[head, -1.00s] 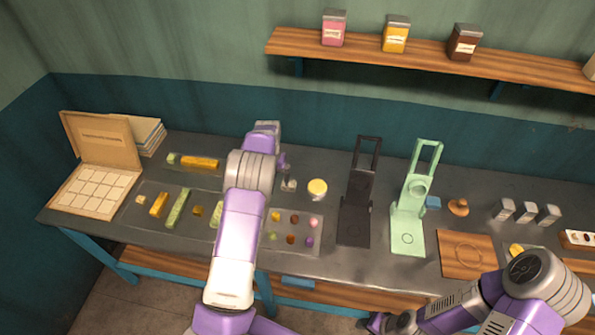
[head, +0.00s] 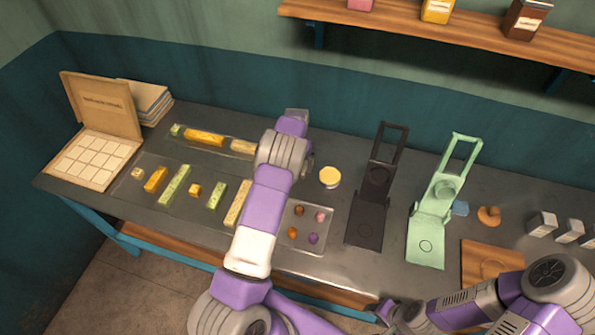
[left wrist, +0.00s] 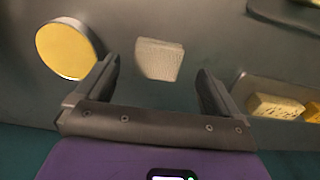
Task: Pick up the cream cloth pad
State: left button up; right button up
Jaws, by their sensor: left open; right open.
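The cream cloth pad (left wrist: 160,59) lies flat on the dark table in the left wrist view. It sits ahead of the gap between the fingers of my left gripper (left wrist: 157,76), which is open and empty; the pad looks apart from both fingers. In the head view my left arm hides the pad and the left fingers. My right gripper (head: 386,312) is low in the head view, by the table's front edge, open and away from the pad.
A round tin with a yellow top (head: 330,175) stands close to the pad, and shows in the left wrist view (left wrist: 67,48). A tray of bars (left wrist: 275,106) lies on the other side. Black (head: 366,225) and green (head: 426,240) presses stand to the right.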

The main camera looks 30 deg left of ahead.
pick_arm(q)
jog(key=f, duration=0.3)
jog(key=shift+w+f, duration=0.25)
jog(key=shift+f, duration=0.15)
jog(key=c, duration=1.1)
jog(key=shift+o, duration=0.2)
notch_tip(320, 180, up, 10)
jog(key=o, duration=0.5)
jog(key=shift+c, duration=0.2)
jog(key=c, duration=0.5)
